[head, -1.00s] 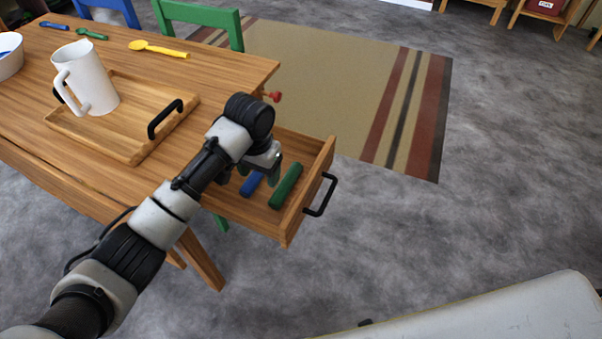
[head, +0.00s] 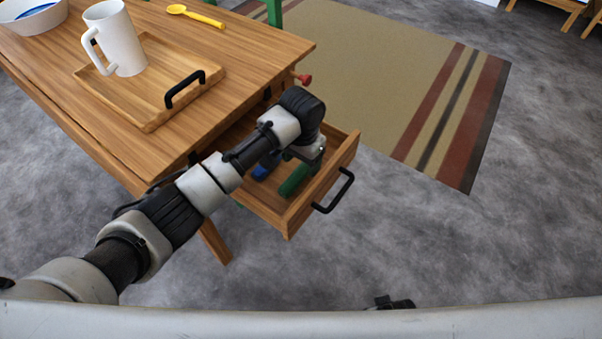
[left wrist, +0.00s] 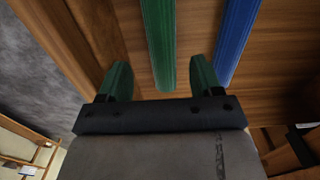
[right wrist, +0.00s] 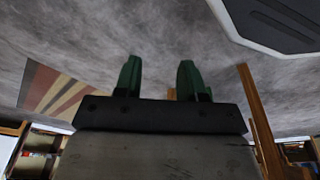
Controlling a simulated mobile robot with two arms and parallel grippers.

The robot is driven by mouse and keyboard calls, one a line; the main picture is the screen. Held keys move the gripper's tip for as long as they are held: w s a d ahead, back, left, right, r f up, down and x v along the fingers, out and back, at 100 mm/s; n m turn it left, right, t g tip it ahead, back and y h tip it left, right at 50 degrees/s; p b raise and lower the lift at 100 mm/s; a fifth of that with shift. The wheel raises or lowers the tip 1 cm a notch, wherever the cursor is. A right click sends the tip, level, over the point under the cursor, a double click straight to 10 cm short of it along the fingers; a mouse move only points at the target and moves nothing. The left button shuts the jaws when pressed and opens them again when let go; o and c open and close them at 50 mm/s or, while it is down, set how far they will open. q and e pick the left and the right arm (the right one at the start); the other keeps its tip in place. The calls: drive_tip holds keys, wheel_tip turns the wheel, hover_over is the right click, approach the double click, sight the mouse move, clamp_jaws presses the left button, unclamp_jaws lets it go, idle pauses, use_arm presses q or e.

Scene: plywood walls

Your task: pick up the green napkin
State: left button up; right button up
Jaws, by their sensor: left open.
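The green napkin (head: 294,181) is a rolled strip lying in the open drawer (head: 262,209), beside a blue rolled napkin (head: 262,170). My left gripper (head: 304,161) is over the drawer, just above the green napkin. In the left wrist view, the open left gripper (left wrist: 161,78) has its two dark green fingers on either side of the line of the green napkin (left wrist: 158,40); the blue one (left wrist: 236,40) lies to the right. I cannot tell whether the fingers reach down beside it. My right gripper (right wrist: 159,78) is open and empty over the grey floor.
The drawer front with its black handle (head: 335,192) stands out from the wooden table (head: 235,52). On the table are a tray (head: 150,122), a white mug (head: 121,42), a white bowl (head: 38,20) and a yellow spoon (head: 196,16). Floor to the right is clear.

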sight(301, 170)
use_arm(q)
wheel_tip(301, 170, down, 4)
drive_tip(key=shift+a+r+b, duration=0.1)
drive_tip(key=shift+r+b, duration=0.1)
drive_tip(key=shift+b, duration=0.25)
drive_tip(key=shift+f, duration=0.4)
use_arm(e)
drive_tip(key=r, duration=0.1)
drive_tip(key=w+r, duration=0.2)
drive_tip(key=r, duration=0.1)
drive_tip(key=shift+a, duration=0.15)
use_arm(q)
drive_tip(key=shift+c, duration=0.3)
drive_tip(key=c, duration=1.1)
drive_tip(key=shift+o, duration=0.8)
